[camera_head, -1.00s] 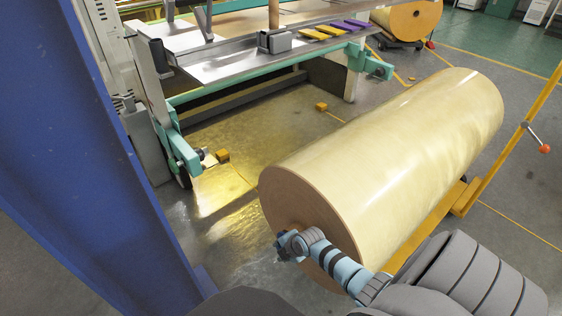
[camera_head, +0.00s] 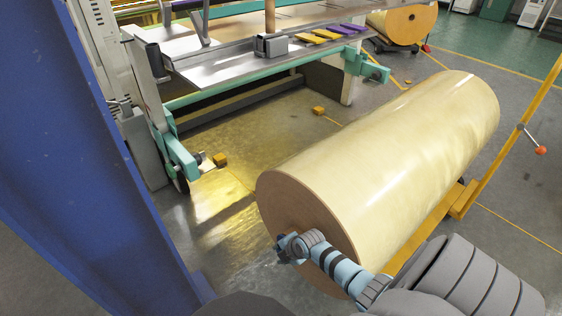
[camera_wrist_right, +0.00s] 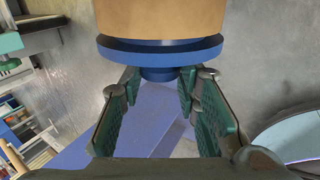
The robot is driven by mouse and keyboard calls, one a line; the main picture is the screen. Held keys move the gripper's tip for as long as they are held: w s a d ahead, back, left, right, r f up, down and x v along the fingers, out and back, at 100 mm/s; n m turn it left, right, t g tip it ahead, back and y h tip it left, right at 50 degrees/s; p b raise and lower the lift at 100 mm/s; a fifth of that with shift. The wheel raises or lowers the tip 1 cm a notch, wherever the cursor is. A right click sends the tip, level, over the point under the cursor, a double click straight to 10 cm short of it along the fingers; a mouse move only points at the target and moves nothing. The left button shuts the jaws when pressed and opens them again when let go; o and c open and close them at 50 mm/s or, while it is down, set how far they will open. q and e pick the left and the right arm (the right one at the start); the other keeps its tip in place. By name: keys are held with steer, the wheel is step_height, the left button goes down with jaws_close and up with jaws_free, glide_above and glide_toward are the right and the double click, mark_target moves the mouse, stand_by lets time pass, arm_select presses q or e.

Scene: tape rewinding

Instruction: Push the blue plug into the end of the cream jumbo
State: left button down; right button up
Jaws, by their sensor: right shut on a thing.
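The cream jumbo (camera_head: 400,165) is a big roll lying on its side, its brown end face (camera_head: 300,215) toward the lower left. My right gripper (camera_head: 284,246) is in front of the lower part of that end face. In the right wrist view, the right gripper (camera_wrist_right: 158,84) is shut on the narrow knob of the blue plug (camera_wrist_right: 160,55). The plug's wide flange lies beyond the fingertips, with a tan round body just past it; I cannot tell whether that belongs to the plug or the roll. The plug is not clear in the head view. My left gripper is not visible.
A blue pillar (camera_head: 75,150) fills the left. A machine table (camera_head: 215,72) with yellow and purple pieces stands behind the roll. A yellow frame (camera_head: 462,200) with a red-knobbed lever (camera_head: 540,150) is on the right. Bare floor (camera_head: 225,215) lies left of the roll.

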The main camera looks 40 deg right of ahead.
steer(key=shift+d, duration=0.25)
stand_by(0.4)
steer(key=o, duration=1)
steer(key=shift+a, duration=0.1)
steer(key=a+p, duration=0.2)
steer(key=a, duration=0.6)
steer(key=shift+a+p, duration=0.3)
steer(key=shift+a, duration=0.1)
steer(key=shift+r, duration=0.1)
